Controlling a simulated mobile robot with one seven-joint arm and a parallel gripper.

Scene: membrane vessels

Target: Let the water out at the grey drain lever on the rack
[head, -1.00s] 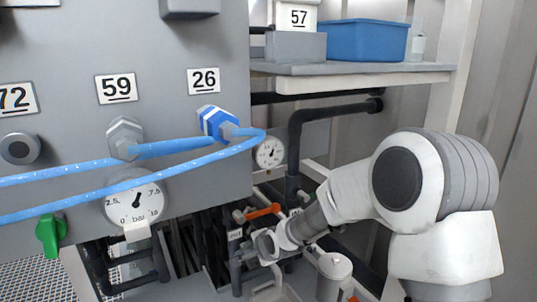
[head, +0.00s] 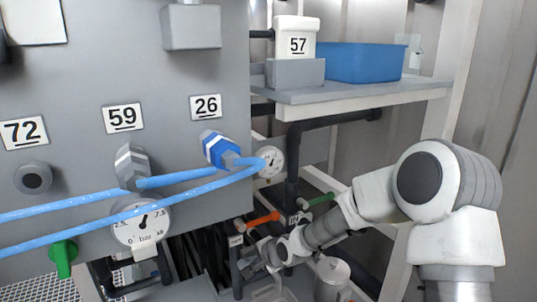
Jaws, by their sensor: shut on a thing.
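My gripper (head: 256,262) is low in the head view, among the dark pipes of the rack, below and right of the grey panel. It is shut on a small grey part there, which looks like the grey drain lever. The jaws hide most of it, and its angle is hard to tell. No water is visible from here.
An orange lever (head: 263,219) sits just above my gripper, and a green-handled lever (head: 322,199) is to the right. Blue hoses (head: 190,192) cross the panel (head: 75,85) past gauges. A shelf (head: 385,95) with a blue bin (head: 360,62) overhangs the pipes. A grey canister (head: 332,274) stands right of my gripper.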

